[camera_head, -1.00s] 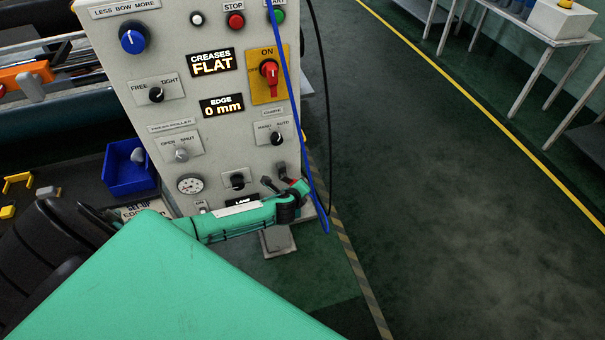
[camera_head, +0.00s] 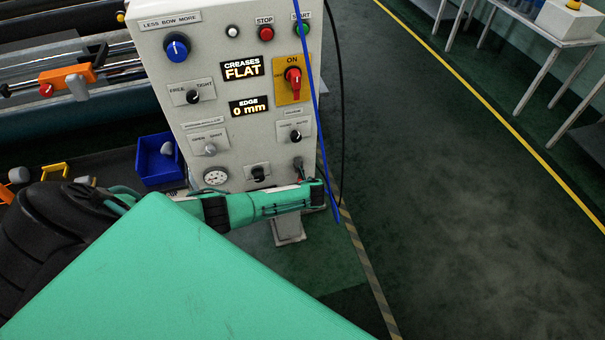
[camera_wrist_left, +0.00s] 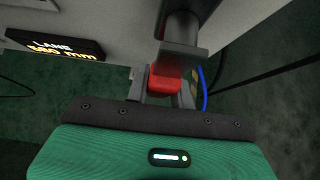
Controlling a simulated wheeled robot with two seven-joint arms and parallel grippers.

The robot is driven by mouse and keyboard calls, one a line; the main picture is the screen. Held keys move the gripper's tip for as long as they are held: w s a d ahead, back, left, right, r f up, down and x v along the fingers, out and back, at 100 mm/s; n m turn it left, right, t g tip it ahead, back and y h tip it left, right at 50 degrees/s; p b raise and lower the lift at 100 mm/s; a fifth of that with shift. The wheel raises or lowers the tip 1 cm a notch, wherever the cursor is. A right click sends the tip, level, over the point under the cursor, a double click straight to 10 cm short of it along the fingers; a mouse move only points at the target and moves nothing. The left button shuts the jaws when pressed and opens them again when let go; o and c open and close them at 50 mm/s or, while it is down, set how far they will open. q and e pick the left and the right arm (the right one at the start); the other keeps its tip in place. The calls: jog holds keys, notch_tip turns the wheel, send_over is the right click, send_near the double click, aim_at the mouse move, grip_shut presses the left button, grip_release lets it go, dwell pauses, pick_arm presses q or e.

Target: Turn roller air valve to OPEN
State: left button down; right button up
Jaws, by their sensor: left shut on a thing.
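A red handle (camera_wrist_left: 165,82) sits between the fingers of my left gripper (camera_wrist_left: 162,97) in the left wrist view, below a dark cylinder with a grey block. The gripper is shut on it. In the head view the left gripper (camera_head: 300,178) is at the lower right of the grey control panel (camera_head: 236,135), largely hidden by my wrist. I cannot read the valve's marking or its setting. A separate grey OPEN/SHUT knob (camera_head: 210,150) is on the panel, above a round gauge (camera_head: 215,177). My right gripper is not in view.
A blue hanging cable (camera_head: 318,130) passes in front of the panel's right side, close to my left wrist. A red ON switch (camera_head: 293,80) and other knobs are above. A blue bin (camera_head: 158,160) stands left. Open floor lies to the right.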

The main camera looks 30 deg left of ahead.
pick_arm(q)
jog(key=shift+s+a, duration=0.15)
dwell(0.4)
jog(key=c, duration=1.2)
grip_release()
jog(key=shift+s+d+r, duration=0.1)
jog(key=shift+d+r, duration=0.15)
jog(key=v, duration=1.3)
jog(key=shift+d, duration=0.15)
